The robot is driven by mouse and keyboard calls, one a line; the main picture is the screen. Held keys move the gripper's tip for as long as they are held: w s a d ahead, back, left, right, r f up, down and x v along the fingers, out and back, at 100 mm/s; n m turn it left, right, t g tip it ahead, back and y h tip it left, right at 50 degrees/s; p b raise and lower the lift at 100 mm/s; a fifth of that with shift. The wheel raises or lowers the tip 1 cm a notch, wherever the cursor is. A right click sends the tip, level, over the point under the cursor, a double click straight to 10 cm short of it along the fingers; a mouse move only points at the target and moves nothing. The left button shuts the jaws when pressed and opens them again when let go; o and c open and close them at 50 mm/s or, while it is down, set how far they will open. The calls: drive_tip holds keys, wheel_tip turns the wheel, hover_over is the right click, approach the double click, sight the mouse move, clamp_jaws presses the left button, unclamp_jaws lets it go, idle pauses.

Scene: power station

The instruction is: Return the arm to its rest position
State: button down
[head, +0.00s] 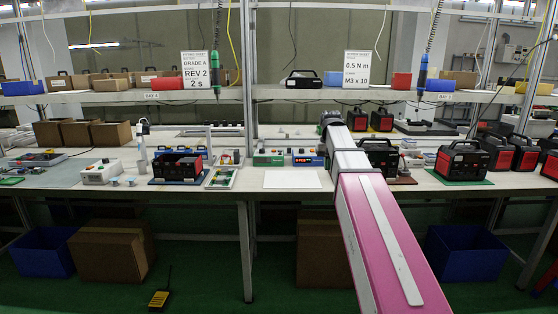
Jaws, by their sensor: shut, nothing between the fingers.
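My arm (375,235) reaches from the lower right up and forward over the workbench. It has a pink and white near section and a grey section beyond it. The arm's far end is a small dark part above the back of the bench. I cannot make out any fingers there; my gripper does not show and may be hidden behind the arm. No held object is visible.
The workbench (292,180) carries several black-and-red power units (462,161), a control box (101,172) and cardboard boxes (110,133). A shelf (120,96) runs above it. Hanging screwdrivers (422,74) flank the arm.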

drive_tip(key=s+f, duration=0.7)
drive_tip(key=f, duration=0.4)
drive_tip(key=s+f, duration=0.7)
drive_tip(key=f, duration=0.5)
drive_tip(key=s+f, duration=0.7)
drive_tip(key=f, duration=0.5)
drive_tip(key=shift+s, duration=0.3)
